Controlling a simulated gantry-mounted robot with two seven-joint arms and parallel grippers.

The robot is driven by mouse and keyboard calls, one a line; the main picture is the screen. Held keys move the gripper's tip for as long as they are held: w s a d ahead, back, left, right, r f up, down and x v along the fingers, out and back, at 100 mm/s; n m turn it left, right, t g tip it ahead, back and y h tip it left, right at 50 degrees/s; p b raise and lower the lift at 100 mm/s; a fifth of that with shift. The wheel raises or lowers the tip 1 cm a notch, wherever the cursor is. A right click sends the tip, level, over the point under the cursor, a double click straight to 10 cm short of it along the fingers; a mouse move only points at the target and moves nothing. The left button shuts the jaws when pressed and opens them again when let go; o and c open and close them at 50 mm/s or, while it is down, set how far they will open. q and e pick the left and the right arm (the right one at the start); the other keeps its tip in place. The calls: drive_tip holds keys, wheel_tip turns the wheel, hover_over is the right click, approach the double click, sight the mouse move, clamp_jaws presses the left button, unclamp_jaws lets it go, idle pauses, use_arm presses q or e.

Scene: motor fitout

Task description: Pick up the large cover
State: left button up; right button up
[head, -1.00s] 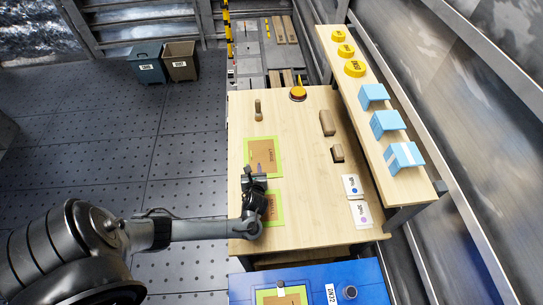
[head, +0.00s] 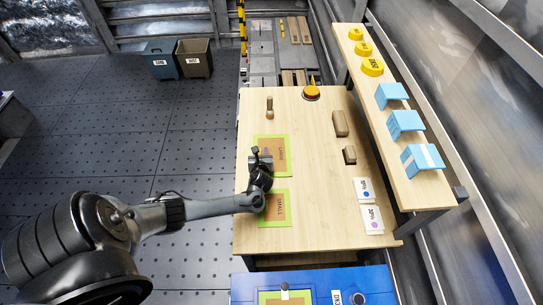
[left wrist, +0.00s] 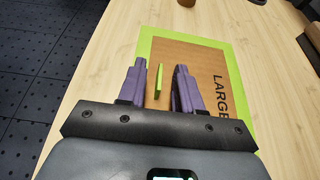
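A flat brown panel marked LARGE (head: 280,150), bordered in bright green, lies on the wooden table; I take it for the large cover. It also fills the middle of the left wrist view (left wrist: 197,60). A thin green upright piece (left wrist: 158,80) stands on it, like a handle. My left gripper (head: 262,161) is over the panel's left part. In the left wrist view its purple fingers (left wrist: 160,72) are open, one each side of the green piece, with visible gaps. Whether the fingertips touch the panel cannot be told. My right gripper is not in view.
A similar panel marked SMALL (head: 280,212) lies nearer. Brown blocks (head: 340,123), a peg-like piece (head: 269,106), an orange-yellow button (head: 311,92) and white cards (head: 371,218) are elsewhere on the table. A raised shelf (head: 432,190) on the right holds yellow and light-blue parts.

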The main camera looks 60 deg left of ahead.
use_arm(q)
clamp_jaws()
drive_tip(key=shift+r, duration=0.1)
idle(0.4)
